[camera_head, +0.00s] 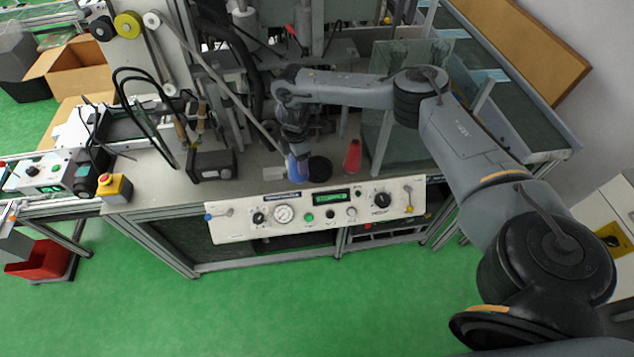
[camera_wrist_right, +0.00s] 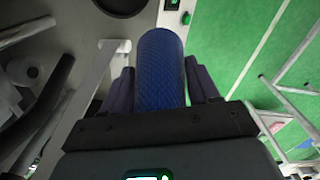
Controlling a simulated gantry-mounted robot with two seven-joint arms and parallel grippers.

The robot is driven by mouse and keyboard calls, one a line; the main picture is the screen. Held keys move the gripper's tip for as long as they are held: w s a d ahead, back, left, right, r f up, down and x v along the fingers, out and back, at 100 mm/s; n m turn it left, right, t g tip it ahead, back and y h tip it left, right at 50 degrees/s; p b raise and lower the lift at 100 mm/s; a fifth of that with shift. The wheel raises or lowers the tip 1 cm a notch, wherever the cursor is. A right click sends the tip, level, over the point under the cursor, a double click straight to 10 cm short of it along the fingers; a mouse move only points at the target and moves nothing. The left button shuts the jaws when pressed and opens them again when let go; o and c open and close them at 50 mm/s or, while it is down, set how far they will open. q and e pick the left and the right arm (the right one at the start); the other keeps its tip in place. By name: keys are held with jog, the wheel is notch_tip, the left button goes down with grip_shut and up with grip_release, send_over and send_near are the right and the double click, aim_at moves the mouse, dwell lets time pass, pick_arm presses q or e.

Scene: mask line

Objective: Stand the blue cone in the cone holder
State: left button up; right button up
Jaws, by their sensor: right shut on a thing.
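My right gripper (camera_head: 294,145) is shut on the blue cone (camera_head: 298,168) above the machine's work table, near its front edge. In the right wrist view, the ribbed blue cone (camera_wrist_right: 161,62) sits between the two fingers of the gripper (camera_wrist_right: 160,88). A round black piece (camera_head: 320,169), which looks like the cone holder, stands just right of the blue cone. Part of it shows at the top of the right wrist view (camera_wrist_right: 122,4). I cannot tell whether the cone touches the table. My left gripper is not in view.
A red cone (camera_head: 352,156) stands right of the black piece, beside a clear panel (camera_head: 396,150). The control panel (camera_head: 318,213) runs along the front edge. A black box (camera_head: 212,164) is on the left. Machine rods and columns rise behind the gripper.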

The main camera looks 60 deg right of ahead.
jog(key=d+n+b, duration=0.5)
jog(key=d+b, duration=0.1)
jog(key=d, duration=0.5)
pick_arm(q)
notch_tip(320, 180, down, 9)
jog(key=b, duration=0.1)
pick_arm(e)
jog(key=shift+s+f, duration=0.15)
jog(key=shift+f, duration=2)
jog(key=shift+s+f, duration=0.1)
jog(key=shift+f, duration=2.05)
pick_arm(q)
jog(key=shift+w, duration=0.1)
pick_arm(e)
jog(key=shift+f, duration=0.15)
jog(key=o, duration=1.2)
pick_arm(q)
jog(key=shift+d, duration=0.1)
